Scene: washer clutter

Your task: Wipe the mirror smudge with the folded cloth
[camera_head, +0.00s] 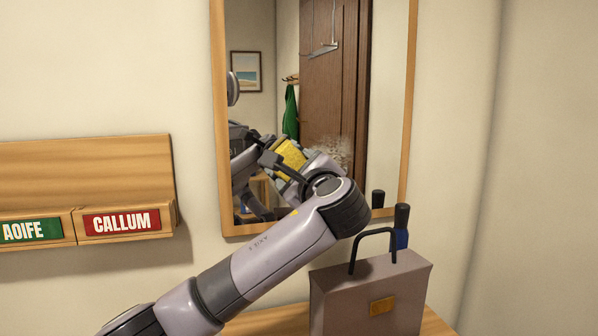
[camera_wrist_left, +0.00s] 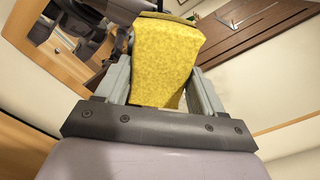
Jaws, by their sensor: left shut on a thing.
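The mirror (camera_head: 388,100) hangs on the wall in a wooden frame. A pale speckled smudge (camera_head: 335,148) shows on its lower right part. My left arm comes in from the lower left, and its gripper (camera_head: 283,163) is at the mirror's lower part, left of the smudge. The gripper is shut on the yellow folded cloth (camera_wrist_left: 166,52), held between both fingers in the left wrist view. Yellow also shows at the gripper in the head view; reflections there make contact with the glass hard to judge. My right gripper is not in view.
A grey box with a black handle (camera_head: 370,290) stands on a wooden surface below the mirror, close to my arm. A dark-topped blue item (camera_head: 400,225) stands behind it. A wooden wall shelf (camera_head: 85,175) with name labels is at left.

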